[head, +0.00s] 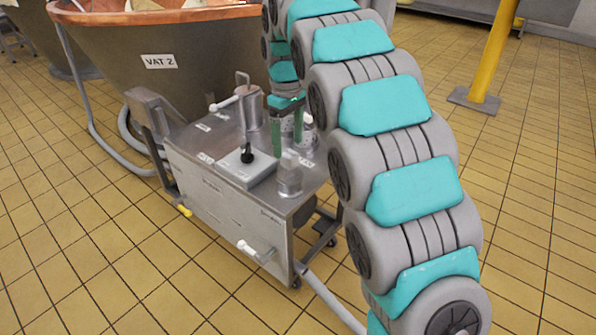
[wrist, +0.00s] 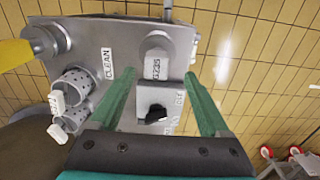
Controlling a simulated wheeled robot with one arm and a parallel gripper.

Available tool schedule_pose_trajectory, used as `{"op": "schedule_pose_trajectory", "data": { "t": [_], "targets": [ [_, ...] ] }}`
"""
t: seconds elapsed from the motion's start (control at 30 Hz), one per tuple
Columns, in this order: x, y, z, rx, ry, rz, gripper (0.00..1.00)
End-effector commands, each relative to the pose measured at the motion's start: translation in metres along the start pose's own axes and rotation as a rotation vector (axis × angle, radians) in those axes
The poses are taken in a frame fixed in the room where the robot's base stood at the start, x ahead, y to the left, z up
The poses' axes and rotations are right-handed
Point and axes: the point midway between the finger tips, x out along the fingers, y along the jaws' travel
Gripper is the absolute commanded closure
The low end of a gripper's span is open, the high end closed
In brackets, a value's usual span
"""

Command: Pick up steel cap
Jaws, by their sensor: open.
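The steel cap appears to be the small grey cylinder (head: 289,178) standing near the front right edge of the cart top. In the wrist view it looks like the grey piece with a pale marked face (wrist: 157,62), in line with the gap between my fingertips. My gripper (head: 287,147) is open, its two green fingers pointing down just above and behind the cap in the head view. In the wrist view my gripper (wrist: 159,75) has one finger on each side of the cap. No contact shows, and I cannot tell the exact height gap.
The steel cart (head: 225,205) carries a black knob (head: 247,153) on a pale plate and a larger cylinder (head: 250,108) with a handle. Perforated baskets (wrist: 80,84) stand left of my fingers in the wrist view. A copper vat (head: 190,62) is behind; tiled floor lies open around.

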Motion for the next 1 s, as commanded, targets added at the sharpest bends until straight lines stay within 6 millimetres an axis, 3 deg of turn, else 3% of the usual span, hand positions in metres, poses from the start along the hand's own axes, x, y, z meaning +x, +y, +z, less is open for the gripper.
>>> {"op": "schedule_pose_trajectory", "data": {
  "t": [0.47,0.77,1.0],
  "targets": [
    [0.036,0.002,-0.001,-0.003,-0.002,-0.001,0.2],
    [0.075,0.004,-0.001,-0.004,-0.002,0.0,0.2],
    [0.078,0.004,-0.002,-0.003,0.0,0.001,0.2]
  ]
}}
